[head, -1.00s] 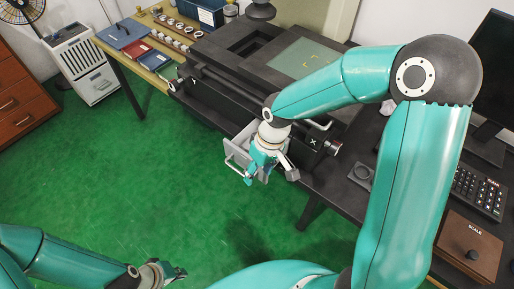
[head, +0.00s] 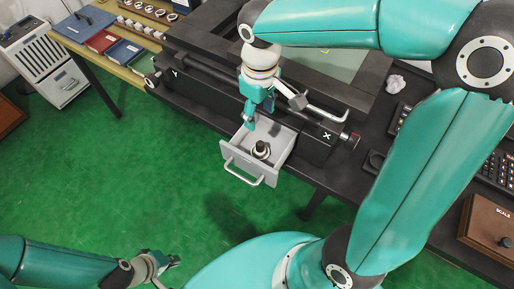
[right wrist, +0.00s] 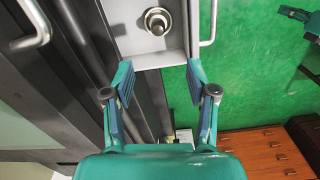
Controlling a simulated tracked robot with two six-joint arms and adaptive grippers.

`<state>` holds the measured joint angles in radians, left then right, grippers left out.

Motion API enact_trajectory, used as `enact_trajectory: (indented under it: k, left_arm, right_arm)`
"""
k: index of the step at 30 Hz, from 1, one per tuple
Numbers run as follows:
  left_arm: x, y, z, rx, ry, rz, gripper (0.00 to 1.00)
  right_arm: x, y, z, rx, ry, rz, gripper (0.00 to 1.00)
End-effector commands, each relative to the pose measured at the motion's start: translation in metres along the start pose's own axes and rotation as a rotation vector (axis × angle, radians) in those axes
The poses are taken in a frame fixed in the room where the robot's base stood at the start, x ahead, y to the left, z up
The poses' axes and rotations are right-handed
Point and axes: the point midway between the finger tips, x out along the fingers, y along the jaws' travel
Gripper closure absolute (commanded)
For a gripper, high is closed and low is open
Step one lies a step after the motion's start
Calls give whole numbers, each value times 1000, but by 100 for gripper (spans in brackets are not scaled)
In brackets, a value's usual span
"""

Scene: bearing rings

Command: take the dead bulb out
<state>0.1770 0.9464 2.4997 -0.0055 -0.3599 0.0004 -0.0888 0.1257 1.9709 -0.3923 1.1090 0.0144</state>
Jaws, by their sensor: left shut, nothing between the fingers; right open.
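My left gripper (head: 168,264) is shut and empty, low over the green floor.
The dark machine (head: 205,88) stands right behind the drawer, with a bar handle (head: 325,113) and an X knob close to my right gripper. A wooden bench (head: 140,42) with rings and books lies at the back left. The floor (head: 130,180) before the drawer is clear.

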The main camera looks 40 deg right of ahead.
Motion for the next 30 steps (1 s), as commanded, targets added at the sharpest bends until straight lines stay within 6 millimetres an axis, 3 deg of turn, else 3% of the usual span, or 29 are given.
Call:
enact_trajectory:
  k: [10, 20, 30]
  left_arm:
    - [6, -2, 0, 1, 1, 0, 100]
    - [7, -2, 0, 1, 1, 0, 100]
    - [8, -3, 0, 0, 1, 0, 100]
  right_arm:
    - [74, 6, 8, 24, -6, -2, 43]
    - [99, 6, 9, 27, -2, -1, 43]
    - [142, 4, 8, 28, -3, -2, 43]
